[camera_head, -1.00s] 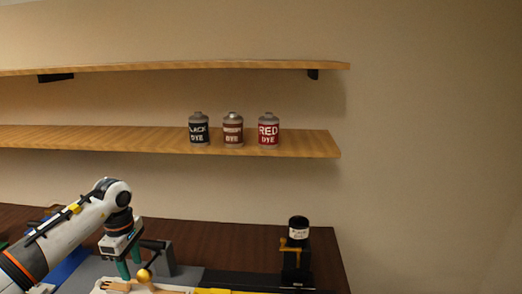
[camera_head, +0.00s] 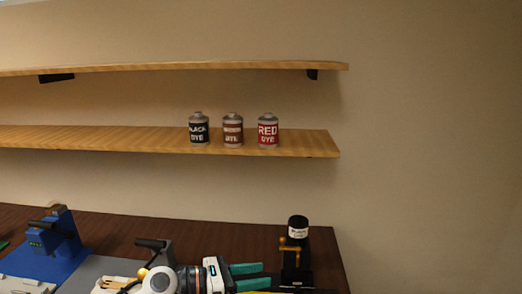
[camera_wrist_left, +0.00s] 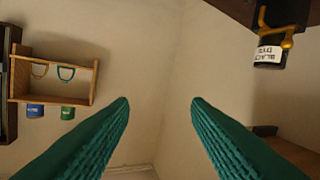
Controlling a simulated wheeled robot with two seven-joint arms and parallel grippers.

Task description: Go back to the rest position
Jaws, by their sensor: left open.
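My left gripper (camera_head: 262,276) is low in the head view, over the workbench, with its green fingers pointing right. In the left wrist view its fingers (camera_wrist_left: 160,105) are wide apart with nothing between them, and wall shows beyond. The fingertips in the head view are close to a black stand (camera_head: 297,262) that holds a dark jar with a white label (camera_head: 298,230). I cannot tell whether they touch it. The stand's brass-coloured clamp and the jar also show at the upper right of the wrist view. My right gripper is not in view.
A blue fixture (camera_head: 58,245) stands on the dark bench (camera_head: 210,232) at left. A grey block with a black handle (camera_head: 155,250) is behind my wrist. Cans of black, brown and red dye (camera_head: 268,130) stand on the lower shelf (camera_head: 90,138). A wooden rack (camera_wrist_left: 55,78) shows in the wrist view.

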